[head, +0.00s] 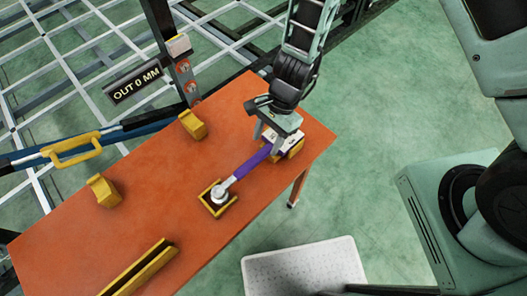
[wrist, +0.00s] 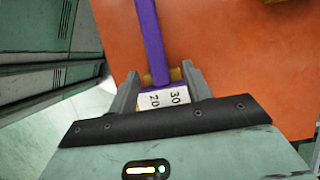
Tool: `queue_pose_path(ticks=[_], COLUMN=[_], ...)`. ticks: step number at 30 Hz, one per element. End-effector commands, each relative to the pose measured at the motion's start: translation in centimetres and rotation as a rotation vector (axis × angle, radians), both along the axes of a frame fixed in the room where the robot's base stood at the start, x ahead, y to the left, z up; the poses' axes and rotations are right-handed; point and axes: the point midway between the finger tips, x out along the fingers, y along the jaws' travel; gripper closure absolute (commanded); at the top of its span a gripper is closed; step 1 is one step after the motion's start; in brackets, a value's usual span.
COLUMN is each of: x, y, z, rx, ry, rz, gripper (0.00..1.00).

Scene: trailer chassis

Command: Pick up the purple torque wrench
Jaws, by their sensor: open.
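The purple torque wrench (head: 248,164) lies across the orange table near its right end. Its round silver head (head: 220,195) rests at a small yellow tray, and its other end lies at a yellow holder (head: 296,148). My gripper (head: 274,140) is above that handle end, pointing down. In the wrist view the purple shaft (wrist: 150,40) runs away from the white end piece marked 30 and 20 (wrist: 163,98). The open fingers of my gripper (wrist: 160,90) stand on either side of this white piece. Whether they touch it cannot be told.
The orange table (head: 150,205) also bears two yellow blocks (head: 193,124), (head: 103,190) and a long yellow channel (head: 140,268). A yellow square tray (head: 213,206) holds the wrench head. A white step (head: 303,268) stands in front. The metal frame (head: 70,60) is behind the table.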

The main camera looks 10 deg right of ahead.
Motion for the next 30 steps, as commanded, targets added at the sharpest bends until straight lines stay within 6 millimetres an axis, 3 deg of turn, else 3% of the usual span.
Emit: queue_pose_path(ticks=[11,20,26,30], x=[-1.4,-1.4,-1.4,-1.4], y=[1.4,1.6,1.6,1.6], z=[-4.3,-4.7,-4.7,-4.6], rx=[0.0,0.001,0.0,0.002], ry=[0.002,0.0,0.0,-0.001], rz=[0.0,0.001,0.001,0.001], gripper=[0.51,0.51,1.0,1.0])
